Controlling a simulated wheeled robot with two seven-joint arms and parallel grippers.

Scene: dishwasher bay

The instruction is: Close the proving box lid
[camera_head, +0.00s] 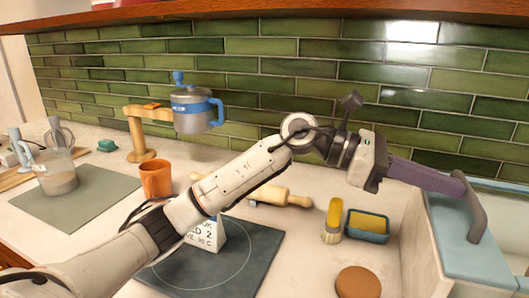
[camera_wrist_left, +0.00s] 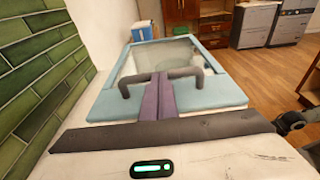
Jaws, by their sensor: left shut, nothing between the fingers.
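The proving box (camera_head: 425,250) is white and stands at the right edge of the head view. Its light blue lid (camera_head: 462,245) has a clear window and a grey bar handle (camera_head: 478,215). In the left wrist view the lid (camera_wrist_left: 105,100) appears to lie flat over the box, with its handle (camera_wrist_left: 130,88) at the near edge. I cannot tell whether it is fully seated. My left gripper (camera_head: 464,186) is shut and empty. Its purple fingers overlap the handle in both views, and contact is unclear. The fingertips also show in the left wrist view (camera_wrist_left: 160,78). My right gripper is out of view.
Left of the box are a brush (camera_head: 333,222), a sponge in a blue tray (camera_head: 367,224) and a brown disc (camera_head: 358,282). A rolling pin (camera_head: 272,193) and orange cup (camera_head: 156,180) lie beyond my arm. A green tiled wall (camera_head: 300,60) runs behind.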

